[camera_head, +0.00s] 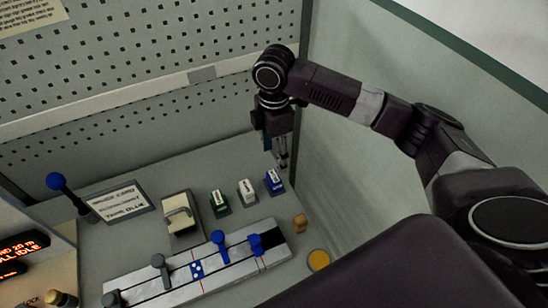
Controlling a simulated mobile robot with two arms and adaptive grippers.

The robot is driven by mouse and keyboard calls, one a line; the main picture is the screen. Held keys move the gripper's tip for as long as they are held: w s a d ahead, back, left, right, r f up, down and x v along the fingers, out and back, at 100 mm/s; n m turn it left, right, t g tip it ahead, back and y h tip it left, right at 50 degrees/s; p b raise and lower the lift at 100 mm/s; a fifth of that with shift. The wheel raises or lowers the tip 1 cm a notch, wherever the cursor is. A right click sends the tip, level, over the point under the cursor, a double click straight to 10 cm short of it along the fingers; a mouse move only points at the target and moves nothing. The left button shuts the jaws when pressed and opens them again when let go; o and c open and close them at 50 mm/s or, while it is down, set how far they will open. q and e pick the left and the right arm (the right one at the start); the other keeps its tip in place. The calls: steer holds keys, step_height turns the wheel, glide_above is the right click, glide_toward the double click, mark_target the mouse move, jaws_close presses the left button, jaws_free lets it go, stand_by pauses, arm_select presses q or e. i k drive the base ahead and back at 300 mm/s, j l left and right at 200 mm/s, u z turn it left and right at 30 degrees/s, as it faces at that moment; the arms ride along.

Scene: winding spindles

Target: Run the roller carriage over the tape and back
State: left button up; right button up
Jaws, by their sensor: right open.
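A pale rail board (190,281) lies across the front of the bench. On it stand a blue upright handle (219,243), a grey upright handle (159,268), a blue block (264,243) at the right end and a dark grey block (112,298) at the left end. A blue piece with white dots (197,269) lies between the handles. I cannot tell for sure which part is the roller carriage or the tape. My right gripper (276,158) points down, open and empty, above the bench's back right, behind the rail board and apart from it. My left gripper is not in view.
A beige block with a grey handle (180,217), a label plate (121,202) and a blue-knobbed lever (70,195) stand left. A wooden peg (300,222) and yellow disc (318,260) are right.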

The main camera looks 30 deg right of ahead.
mark_target(178, 217)
steer(key=k+j, duration=0.15)
steer(key=k, duration=1.35)
